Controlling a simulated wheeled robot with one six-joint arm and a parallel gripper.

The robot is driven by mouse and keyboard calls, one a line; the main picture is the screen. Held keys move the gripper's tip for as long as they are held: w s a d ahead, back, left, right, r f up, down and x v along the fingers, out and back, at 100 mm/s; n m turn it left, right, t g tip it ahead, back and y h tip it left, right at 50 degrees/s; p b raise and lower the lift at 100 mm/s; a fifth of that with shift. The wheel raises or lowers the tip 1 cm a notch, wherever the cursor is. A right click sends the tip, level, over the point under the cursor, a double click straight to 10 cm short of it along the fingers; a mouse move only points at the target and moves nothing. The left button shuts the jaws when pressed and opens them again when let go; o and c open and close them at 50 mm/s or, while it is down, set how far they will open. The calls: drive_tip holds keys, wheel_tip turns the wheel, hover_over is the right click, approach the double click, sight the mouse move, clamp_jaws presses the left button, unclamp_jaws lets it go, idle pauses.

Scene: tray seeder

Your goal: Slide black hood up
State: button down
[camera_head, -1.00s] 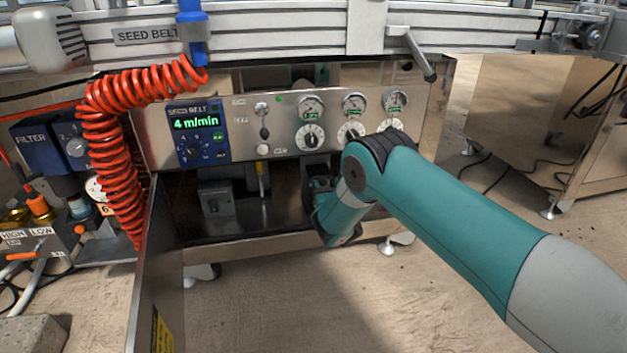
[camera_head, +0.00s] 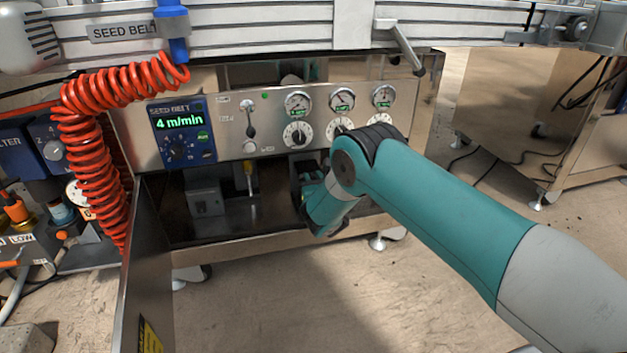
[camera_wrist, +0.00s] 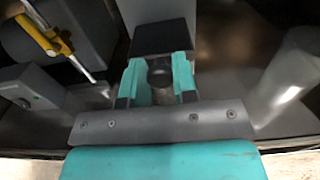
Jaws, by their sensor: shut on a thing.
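In the wrist view, a black block-shaped hood (camera_wrist: 165,37) sits at the fingertips, on a pale grey upright part. My gripper (camera_wrist: 158,70) has its two teal fingers closed in at the hood's lower end, and it is shut on it. A dark round knob-like part (camera_wrist: 160,74) shows between the fingers. In the head view, my forearm reaches into the open bay under the control panel. My gripper is mostly hidden there behind my own wrist, and I cannot make out the hood.
The control panel (camera_head: 225,125) with gauges and dials is just above my wrist. A grey box (camera_head: 205,200) and yellow-handled part (camera_head: 248,178) stand left in the bay. An open door (camera_head: 143,270) and red coiled hose (camera_head: 90,150) are further left. Floor at front is clear.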

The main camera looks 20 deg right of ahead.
wheel_tip(320, 180, up, 8)
drive_tip(key=p, duration=0.6)
drive_tip(key=shift+f, duration=0.2)
drive_tip(key=c, duration=0.9)
unclamp_jaws()
drive_tip(key=shift+r, duration=0.1)
drive_tip(key=shift+s, duration=0.15)
